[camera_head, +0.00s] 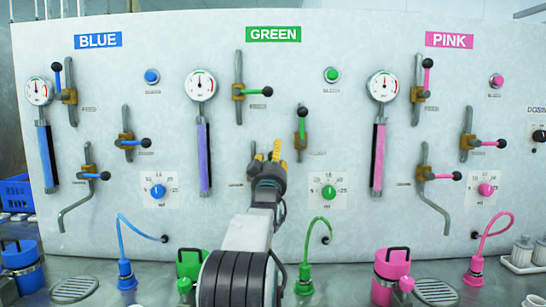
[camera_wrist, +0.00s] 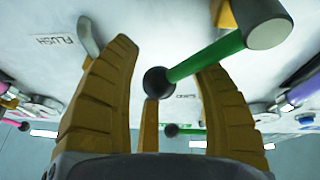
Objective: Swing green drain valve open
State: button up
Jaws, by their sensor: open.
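The green drain valve is mostly hidden behind my gripper (camera_head: 267,155) in the head view, low in the green section of the panel. In the wrist view, its green lever (camera_wrist: 212,55) runs from a grey pivot at the upper right down to a black ball knob (camera_wrist: 159,82). My gripper also shows in the wrist view (camera_wrist: 168,60). Its two yellow fingers are spread apart, with the ball knob in the gap between them. Whether either finger touches the knob or lever cannot be told.
A second green-section valve (camera_head: 302,125) stands close at the right with its lever up. Another valve (camera_head: 239,91) sits above with its lever pointing right. The green dial (camera_head: 328,192) is at the lower right. A green hose (camera_head: 306,240) and a green canister (camera_head: 190,265) stand below.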

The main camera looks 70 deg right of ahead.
grip_shut()
dwell(0.6)
